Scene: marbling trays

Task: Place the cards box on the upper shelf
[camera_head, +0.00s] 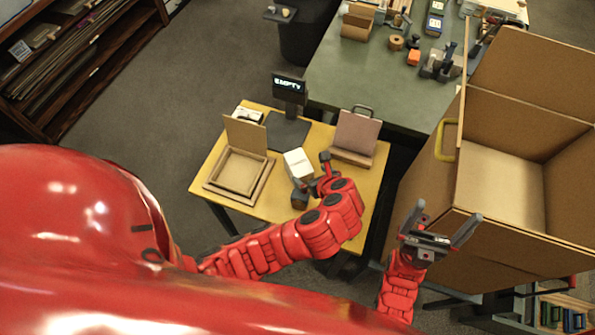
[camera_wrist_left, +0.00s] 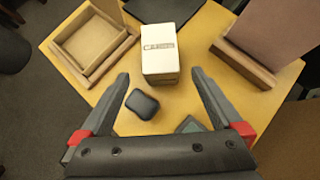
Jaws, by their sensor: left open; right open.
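The cards box (camera_head: 298,163) is a small white box standing on the yellow table (camera_head: 213,165). In the left wrist view the cards box (camera_wrist_left: 159,45) shows dark lettering and lies just beyond my fingertips, between their lines. My left gripper (camera_head: 312,176) is open and empty above the table; its two fingers also show in the left wrist view (camera_wrist_left: 160,77). My right gripper (camera_head: 442,222) is open and empty beside the large cardboard box. A dark shelf unit (camera_head: 70,60) stands at the upper left; which shelf is the upper one meant, I cannot tell.
A dark rounded object (camera_wrist_left: 142,104) sits near my left fingers. An open wooden tray (camera_head: 240,172), a scale with display (camera_head: 290,88) and a brown case (camera_head: 356,135) surround the cards box. A large open cardboard box (camera_head: 430,190) stands right. A green table (camera_head: 345,85) is behind.

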